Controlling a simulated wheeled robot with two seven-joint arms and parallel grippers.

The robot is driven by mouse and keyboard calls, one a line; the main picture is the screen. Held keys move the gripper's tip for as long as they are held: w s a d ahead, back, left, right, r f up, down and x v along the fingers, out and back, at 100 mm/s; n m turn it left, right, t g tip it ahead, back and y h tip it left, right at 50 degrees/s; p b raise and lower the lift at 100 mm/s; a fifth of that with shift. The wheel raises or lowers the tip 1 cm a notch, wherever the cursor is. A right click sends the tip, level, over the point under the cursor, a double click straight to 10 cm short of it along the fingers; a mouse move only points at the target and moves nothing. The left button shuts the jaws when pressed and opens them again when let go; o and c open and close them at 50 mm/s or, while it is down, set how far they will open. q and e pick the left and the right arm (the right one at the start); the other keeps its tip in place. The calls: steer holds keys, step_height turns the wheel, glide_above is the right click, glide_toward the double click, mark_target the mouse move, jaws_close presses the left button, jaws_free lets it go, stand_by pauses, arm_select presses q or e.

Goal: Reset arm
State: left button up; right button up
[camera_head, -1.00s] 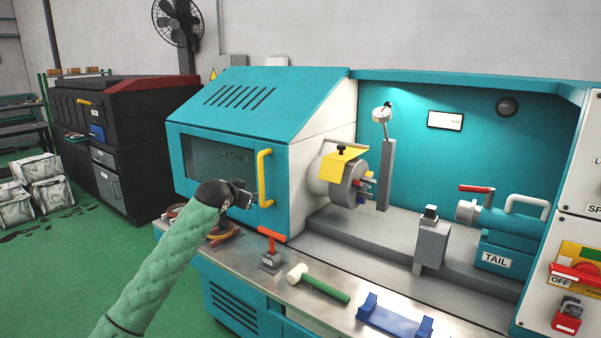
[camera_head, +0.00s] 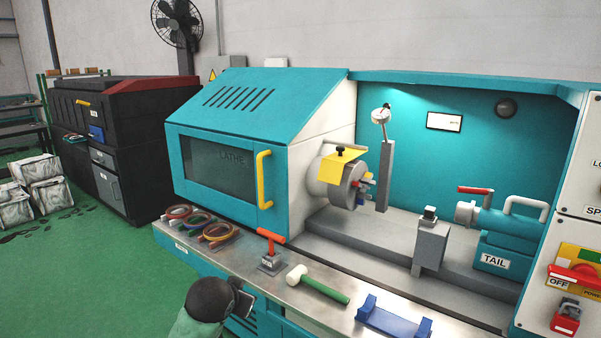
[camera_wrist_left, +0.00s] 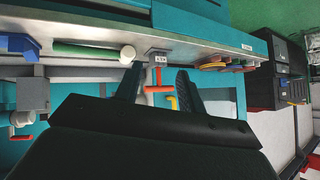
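My left gripper (camera_head: 241,303) is low in the head view, in front of the bench's front edge and clear of the lathe. Its two dark fingers also show in the left wrist view (camera_wrist_left: 157,86), spread apart with nothing held between them. The lathe (camera_head: 240,120) stands with its window door closed. The door's yellow handle (camera_head: 264,178) is well above and behind the gripper, not touched. My right gripper is in neither view.
On the metal ledge lie several coloured rings (camera_head: 218,233), an orange T-handle on a small block (camera_head: 270,262), a mallet with a green handle (camera_head: 325,288) and a blue cradle (camera_head: 393,322). Green floor (camera_head: 90,270) is open to the left.

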arm_select(q)
steer(key=s+f+g, duration=0.2)
steer(key=s+f, duration=0.7)
steer(key=s, duration=0.4)
steer(key=s+f+n+g, duration=0.1)
steer(key=s+f+g, duration=0.2)
steer(key=s+f, duration=0.5)
steer(key=s+d+f+n+g, duration=0.1)
steer(key=s+f, duration=0.8)
steer(key=s, duration=0.9)
steer(key=shift+f+g+h+p, duration=0.3)
steer(key=shift+f+g+p, duration=0.1)
steer(key=shift+g, duration=0.4)
